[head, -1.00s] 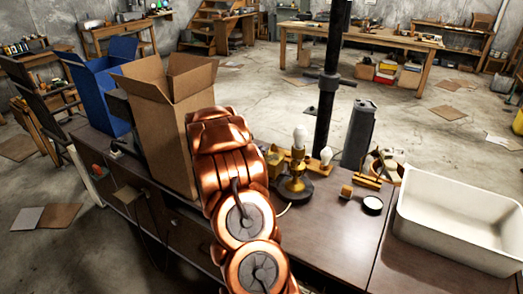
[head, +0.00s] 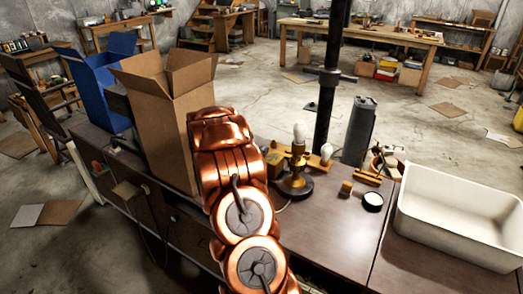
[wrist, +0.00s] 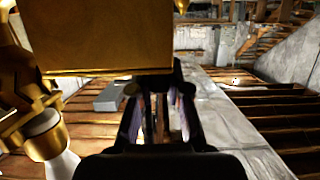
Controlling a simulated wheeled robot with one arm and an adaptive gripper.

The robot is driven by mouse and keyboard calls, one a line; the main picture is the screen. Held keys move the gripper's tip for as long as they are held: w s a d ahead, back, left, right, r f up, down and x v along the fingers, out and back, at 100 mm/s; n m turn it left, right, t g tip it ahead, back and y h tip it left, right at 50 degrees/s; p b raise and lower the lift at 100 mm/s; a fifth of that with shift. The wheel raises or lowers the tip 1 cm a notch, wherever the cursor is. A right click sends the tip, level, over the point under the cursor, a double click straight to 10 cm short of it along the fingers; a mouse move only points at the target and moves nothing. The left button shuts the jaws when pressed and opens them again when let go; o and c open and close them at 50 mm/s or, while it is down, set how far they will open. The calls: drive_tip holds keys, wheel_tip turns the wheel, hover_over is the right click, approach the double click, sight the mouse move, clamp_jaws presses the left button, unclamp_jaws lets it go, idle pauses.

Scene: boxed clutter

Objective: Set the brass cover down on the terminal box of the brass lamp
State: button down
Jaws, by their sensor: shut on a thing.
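The brass lamp (head: 297,172) stands upright on a dark round base on the bench, with a white bulb on top. A brass box-shaped part (head: 275,163) shows just left of it, partly hidden by my copper arm; I cannot tell whether it is the terminal box or the cover. My gripper is hidden behind the arm in the head view. In the wrist view my gripper (wrist: 157,100) is shut at the lower edge of a large brass box shape, which looks like the brass cover (wrist: 105,38). Brass lamp parts and a white bulb (wrist: 45,135) show close at left there.
A small brass block (head: 346,188), a black-rimmed disc (head: 372,201) and a brass bar (head: 367,178) lie right of the lamp. A white tub (head: 402,220) stands at right, a grey canister (head: 360,130) behind, an open cardboard box (head: 160,140) at left. The front bench right of my arm is clear.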

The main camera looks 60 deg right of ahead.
drive_tip(key=shift+f, duration=0.35)
drive_tip(key=c, duration=1.1)
unclamp_jaws()
drive_tip(key=shift+o, duration=0.2)
wheel_tip(320, 180, up, 10)
